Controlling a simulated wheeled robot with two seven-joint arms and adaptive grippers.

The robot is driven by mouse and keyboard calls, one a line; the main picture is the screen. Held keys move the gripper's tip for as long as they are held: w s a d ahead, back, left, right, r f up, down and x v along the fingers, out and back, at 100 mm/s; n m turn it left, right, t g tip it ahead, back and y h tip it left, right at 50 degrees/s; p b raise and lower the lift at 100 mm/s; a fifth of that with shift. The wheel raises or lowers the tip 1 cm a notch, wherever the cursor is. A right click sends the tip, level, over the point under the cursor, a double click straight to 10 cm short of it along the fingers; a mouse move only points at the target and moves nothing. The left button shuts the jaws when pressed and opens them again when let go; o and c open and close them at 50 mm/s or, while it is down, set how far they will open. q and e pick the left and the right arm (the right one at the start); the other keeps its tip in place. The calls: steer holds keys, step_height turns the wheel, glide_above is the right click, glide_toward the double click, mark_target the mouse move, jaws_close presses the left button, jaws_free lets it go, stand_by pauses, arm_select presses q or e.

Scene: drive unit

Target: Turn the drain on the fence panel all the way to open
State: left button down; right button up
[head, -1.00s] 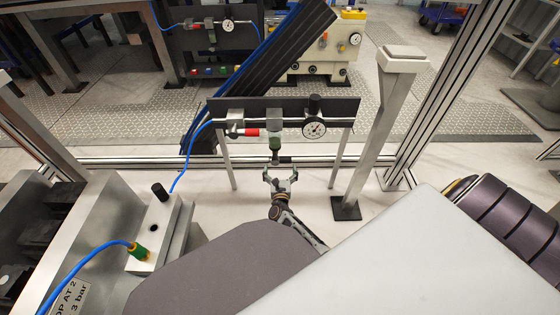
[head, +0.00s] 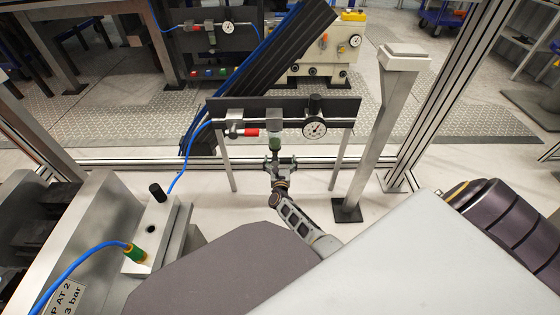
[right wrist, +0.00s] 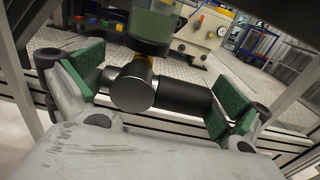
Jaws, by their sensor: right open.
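The panel (head: 345,106) stands on two legs inside the frame. Under a grey block (head: 274,121) on it hangs a green bowl (head: 275,143). The drain (right wrist: 180,95) is a black crossbar with a round hub under the green bowl, which also shows in the right wrist view (right wrist: 150,25). My right gripper (head: 281,164) is open just below the bowl. In the right wrist view its green pads (right wrist: 158,90) stand on both sides of the drain crossbar. The crossbar's right end is close to the right pad; contact cannot be told. My left gripper is out of view.
A gauge (head: 314,127), a black knob (head: 315,103) and a red lever (head: 249,132) sit on the same panel. A leaning post (head: 375,140) stands to the right. A similar panel (head: 205,34) is farther back.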

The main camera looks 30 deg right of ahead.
steer(key=c, duration=1.1)
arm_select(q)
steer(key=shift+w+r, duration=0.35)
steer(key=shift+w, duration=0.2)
